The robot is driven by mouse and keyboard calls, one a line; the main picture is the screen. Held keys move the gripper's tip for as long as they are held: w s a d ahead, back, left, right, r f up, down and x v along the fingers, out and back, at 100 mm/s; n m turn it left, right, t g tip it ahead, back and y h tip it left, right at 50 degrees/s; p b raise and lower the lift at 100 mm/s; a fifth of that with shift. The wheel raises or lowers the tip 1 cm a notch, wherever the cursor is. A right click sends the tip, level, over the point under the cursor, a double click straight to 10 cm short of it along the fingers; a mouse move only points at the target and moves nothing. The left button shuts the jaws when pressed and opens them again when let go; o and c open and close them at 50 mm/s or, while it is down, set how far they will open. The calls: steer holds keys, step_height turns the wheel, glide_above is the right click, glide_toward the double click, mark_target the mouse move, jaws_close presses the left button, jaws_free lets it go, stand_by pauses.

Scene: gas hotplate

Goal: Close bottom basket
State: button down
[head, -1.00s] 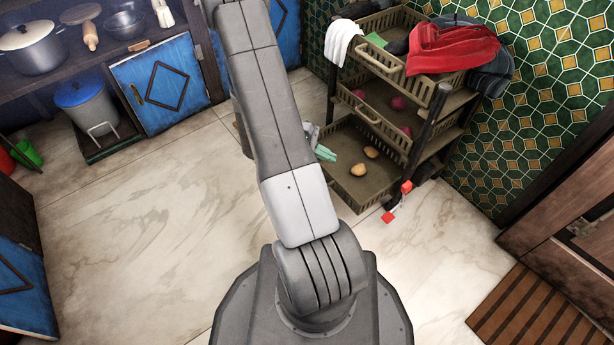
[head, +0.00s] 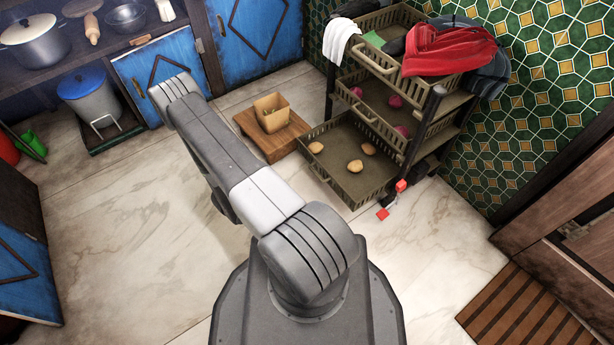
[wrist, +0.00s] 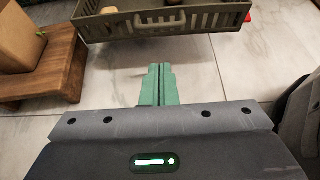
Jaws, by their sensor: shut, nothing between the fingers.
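The bottom basket (head: 347,182), olive-brown with slatted sides, is pulled out of the rack (head: 436,105) in the head view. Several potatoes lie in it, including one near its outer end (head: 316,147). In the wrist view the front wall of the basket (wrist: 110,25), with its handle (wrist: 160,24), spans the top of the picture. My gripper (wrist: 161,70) shows there with its green fingers together and empty. The fingertips point at the basket front, with floor visible between them. In the head view my gripper is hidden behind my arm.
A low wooden stool (head: 276,137) with a cardboard box (head: 271,112) stands left of the basket. The middle and upper baskets hold onions and cloths. Red blocks (head: 382,214) are beside the rack's front foot.

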steer(key=r+b+x, duration=0.1)
steer(key=b+x, duration=0.2)
steer(key=x, duration=1)
steer(key=shift+d, duration=0.2)
steer(key=shift+w, duration=0.15)
